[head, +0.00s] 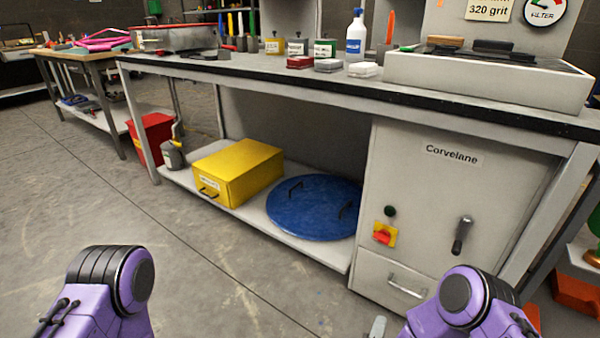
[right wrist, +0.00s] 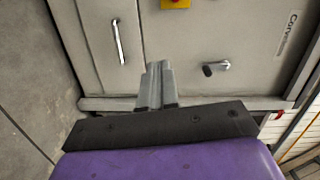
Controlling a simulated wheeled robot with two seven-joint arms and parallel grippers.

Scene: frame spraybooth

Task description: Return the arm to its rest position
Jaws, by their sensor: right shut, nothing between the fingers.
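My right gripper (right wrist: 157,84) shows in the right wrist view with its grey fingers together and nothing between them. It points toward the grey cabinet front, apart from it as far as I can tell. In the head view only a grey tip of the right gripper (head: 377,327) shows at the bottom edge, left of my purple right arm (head: 465,305). My purple left arm (head: 110,295) shows at the bottom left; its gripper is out of the picture.
The workbench (head: 330,88) stands ahead, with a yellow box (head: 238,170) and a blue round lid (head: 315,208) on its lower shelf. The cabinet (head: 455,190) has a drawer handle (head: 407,286), a red-yellow switch (head: 385,235) and a lever (head: 462,235). Floor at left is clear.

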